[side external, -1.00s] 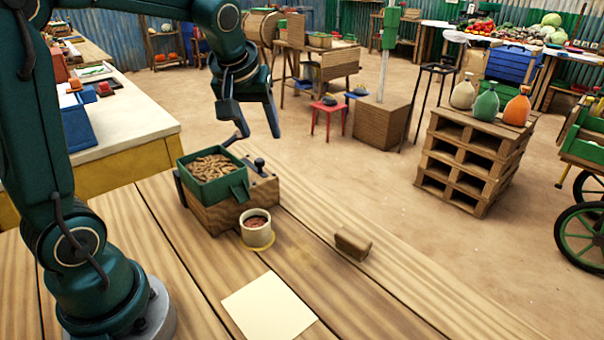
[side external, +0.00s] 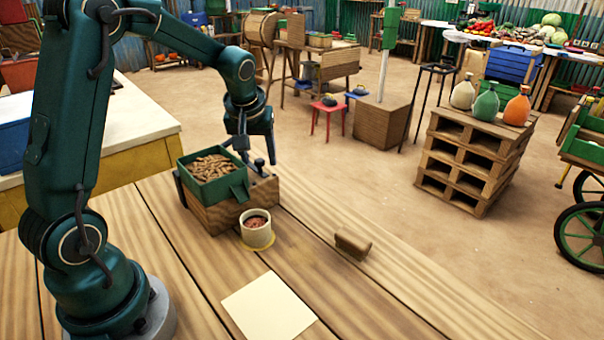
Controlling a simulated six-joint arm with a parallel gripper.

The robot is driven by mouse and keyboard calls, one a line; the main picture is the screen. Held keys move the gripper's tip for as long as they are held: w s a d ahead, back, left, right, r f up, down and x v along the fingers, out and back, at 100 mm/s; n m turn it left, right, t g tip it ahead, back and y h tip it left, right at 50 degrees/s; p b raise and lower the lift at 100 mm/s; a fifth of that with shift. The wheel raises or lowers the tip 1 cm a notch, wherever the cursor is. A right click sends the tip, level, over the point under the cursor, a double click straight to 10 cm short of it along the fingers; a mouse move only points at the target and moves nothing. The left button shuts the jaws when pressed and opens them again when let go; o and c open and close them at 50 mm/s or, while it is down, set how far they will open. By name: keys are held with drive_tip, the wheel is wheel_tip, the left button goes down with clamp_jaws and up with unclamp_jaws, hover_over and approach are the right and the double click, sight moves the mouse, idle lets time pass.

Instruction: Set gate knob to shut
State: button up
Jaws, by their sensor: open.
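A wooden box (side external: 218,215) on the bench carries a green hopper (side external: 205,192) full of brown pieces, with a green spout at its front. A small dark knob (side external: 259,164) stands on top of the box, right of the hopper. My gripper (side external: 257,159) points down at the knob, its open fingers low around or just behind it; I cannot tell whether they touch it. A cream cup (side external: 257,236) with reddish-brown contents stands in front of the box by the spout, on a yellow ring.
A cream sheet (side external: 268,308) lies flat on the bench at the front. A small brown block (side external: 352,243) lies to the right. The wood between them is clear. A white-topped table (side external: 120,135) stands at the left, and a pallet stack (side external: 470,160) stands beyond the bench.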

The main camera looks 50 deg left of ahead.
clamp_jaws()
idle(1.3)
